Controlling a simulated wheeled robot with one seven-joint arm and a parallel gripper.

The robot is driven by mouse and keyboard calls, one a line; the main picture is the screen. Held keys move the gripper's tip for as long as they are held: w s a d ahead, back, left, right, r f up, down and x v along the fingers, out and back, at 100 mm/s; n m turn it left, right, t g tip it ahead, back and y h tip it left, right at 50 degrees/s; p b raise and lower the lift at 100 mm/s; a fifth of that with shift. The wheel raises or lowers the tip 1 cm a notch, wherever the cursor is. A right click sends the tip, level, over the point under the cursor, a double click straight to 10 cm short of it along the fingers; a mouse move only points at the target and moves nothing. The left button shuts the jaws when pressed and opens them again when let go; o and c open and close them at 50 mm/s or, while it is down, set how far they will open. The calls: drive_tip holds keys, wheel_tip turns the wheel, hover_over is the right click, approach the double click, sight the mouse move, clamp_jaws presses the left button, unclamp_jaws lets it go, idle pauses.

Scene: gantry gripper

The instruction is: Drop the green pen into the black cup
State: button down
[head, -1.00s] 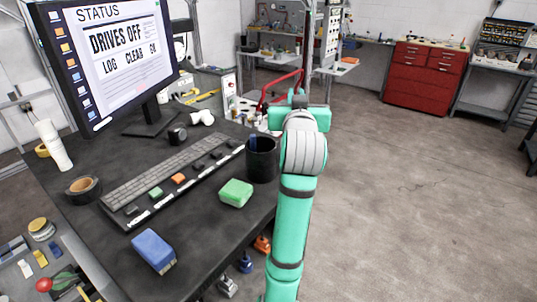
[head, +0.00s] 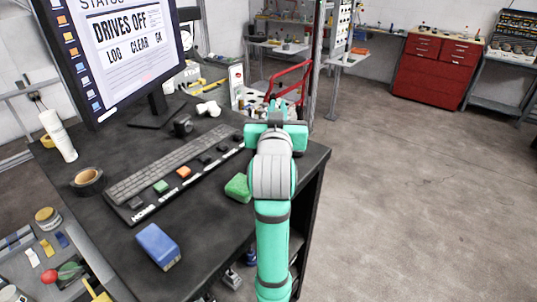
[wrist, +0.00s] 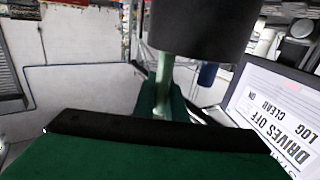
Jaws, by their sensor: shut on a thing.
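My gripper (head: 277,106) is over the right side of the black desk, with my arm reaching up the picture. In the wrist view it is shut on the green pen (wrist: 163,88), a thin pale green stick. The black cup (wrist: 205,25) fills the top of that upside-down view. The pen's far end disappears at the cup's rim; I cannot tell whether it is inside the cup or behind it. A blue pen (wrist: 207,74) shows beyond the rim. In the head view my arm hides the cup and the green pen.
A green block (head: 238,187) lies left of my arm. A keyboard (head: 165,170), a blue block (head: 158,246), a tape roll (head: 88,180) and a monitor (head: 115,50) are further left. Open floor (head: 430,190) lies right of the desk.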

drive_tip(key=shift+a+f, duration=0.2)
drive_tip(key=shift+f, duration=0.05)
drive_tip(key=shift+w, duration=0.15)
drive_tip(key=c, duration=1.7)
unclamp_jaws()
drive_tip(key=shift+a, duration=0.15)
drive_tip(key=shift+d, duration=0.2)
drive_tip(key=s, duration=1.1)
drive_tip(key=shift+a, duration=0.25)
drive_tip(key=shift+w, duration=0.1)
